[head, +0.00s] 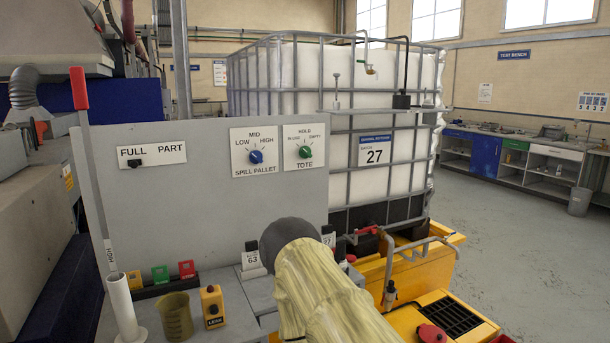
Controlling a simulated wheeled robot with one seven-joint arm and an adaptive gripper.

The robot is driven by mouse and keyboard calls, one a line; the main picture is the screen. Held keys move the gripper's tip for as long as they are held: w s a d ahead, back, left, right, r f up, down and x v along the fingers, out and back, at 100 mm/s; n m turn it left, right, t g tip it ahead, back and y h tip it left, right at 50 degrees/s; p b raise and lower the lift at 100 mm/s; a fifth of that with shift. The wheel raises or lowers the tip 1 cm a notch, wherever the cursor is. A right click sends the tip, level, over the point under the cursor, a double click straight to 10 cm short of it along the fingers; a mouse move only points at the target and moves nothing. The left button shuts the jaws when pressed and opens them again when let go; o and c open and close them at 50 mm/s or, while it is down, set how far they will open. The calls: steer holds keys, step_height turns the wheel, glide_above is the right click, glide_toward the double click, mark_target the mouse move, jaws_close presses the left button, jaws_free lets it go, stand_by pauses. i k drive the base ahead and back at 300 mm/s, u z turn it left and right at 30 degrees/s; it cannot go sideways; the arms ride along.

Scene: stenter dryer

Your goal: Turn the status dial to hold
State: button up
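The green dial (305,152) is on a white plate (290,135) on the upright grey panel. The plate reads HOLD above the knob, what looks like IN USE at left, EMPTY at right and TOTE below. The knob's pointer is too small to read surely. My arm, in a pale yellow sleeve with a dark grey rounded joint, reaches in from the bottom, below the dial and apart from it in the picture. My gripper is not visible; nothing shows beyond the grey joint. The dial is unobstructed.
A blue spill pallet dial (256,156) sits left of the green one. A FULL/PART slider (135,162) is farther left. A tall red-tipped lever (79,90), a beaker (176,318) and a yellow LEAK block (212,307) stand in front. A caged white tote (315,75) stands behind.

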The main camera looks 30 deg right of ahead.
mark_target(305, 151)
steer(key=u, duration=0.5)
steer(key=k, duration=1.2)
steer(key=z, duration=0.05)
steer(key=i, duration=0.4)
steer(key=z, duration=1.1)
steer(key=i, duration=0.9)
steer(key=z, duration=0.25)
